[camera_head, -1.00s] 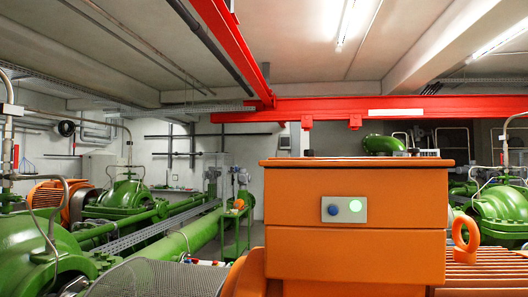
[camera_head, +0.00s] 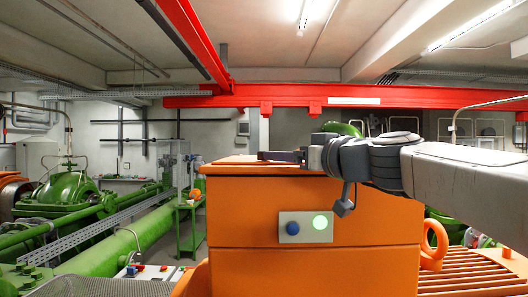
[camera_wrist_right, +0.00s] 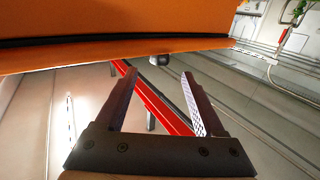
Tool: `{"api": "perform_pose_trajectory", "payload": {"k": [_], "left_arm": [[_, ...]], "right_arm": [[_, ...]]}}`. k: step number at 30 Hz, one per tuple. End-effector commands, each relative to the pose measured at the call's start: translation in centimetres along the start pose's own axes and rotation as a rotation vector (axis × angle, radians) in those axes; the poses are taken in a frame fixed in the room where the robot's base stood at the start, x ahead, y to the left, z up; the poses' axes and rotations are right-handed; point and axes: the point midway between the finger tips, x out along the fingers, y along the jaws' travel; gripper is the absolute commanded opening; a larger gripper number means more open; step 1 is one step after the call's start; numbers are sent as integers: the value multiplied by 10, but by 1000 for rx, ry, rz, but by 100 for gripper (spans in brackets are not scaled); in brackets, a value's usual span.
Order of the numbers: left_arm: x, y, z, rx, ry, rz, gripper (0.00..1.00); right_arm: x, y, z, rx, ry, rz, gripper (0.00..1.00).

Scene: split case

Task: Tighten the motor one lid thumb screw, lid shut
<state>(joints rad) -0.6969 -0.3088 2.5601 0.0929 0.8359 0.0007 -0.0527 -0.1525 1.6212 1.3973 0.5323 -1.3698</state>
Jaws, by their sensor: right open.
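The orange motor case (camera_head: 260,190) stands in front of me, with a blue button and a lit green light on its face. Its top looks closed, with a thin edge line visible; the lid edge also shows in the right wrist view (camera_wrist_right: 90,55), with a black strip along it. A small dark thumb screw with a grey end (camera_wrist_right: 160,59) juts from that edge. My right gripper (camera_head: 266,156) reaches in from the right at the top of the case. In the wrist view its fingers (camera_wrist_right: 158,72) are open and empty, with the screw just beyond and between their tips.
A red crane beam (camera_head: 380,101) crosses overhead. An orange lifting ring (camera_head: 434,243) and ribbed orange housing (camera_head: 470,270) lie right of the case. Green pumps and pipes (camera_head: 110,262) fill the left. The air left of the case is free.

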Motion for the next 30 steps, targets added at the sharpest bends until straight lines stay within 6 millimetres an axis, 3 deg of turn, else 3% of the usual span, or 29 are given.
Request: {"api": "perform_pose_trajectory", "payload": {"k": [6,15,27,28,30], "left_arm": [[-26,2,-1,4,1,0,71],[-46,3,-2,8,1,0,71],[-48,4,-3,8,1,0,71],[-48,4,-3,8,1,0,71],[-48,4,-3,8,1,0,71]], "right_arm": [[37,3,-6,3,-3,4,71],[82,2,-4,0,-1,4,71],[91,1,-1,0,0,3,71],[91,1,-1,0,0,3,63],[91,1,-1,0,0,3,37]]}}
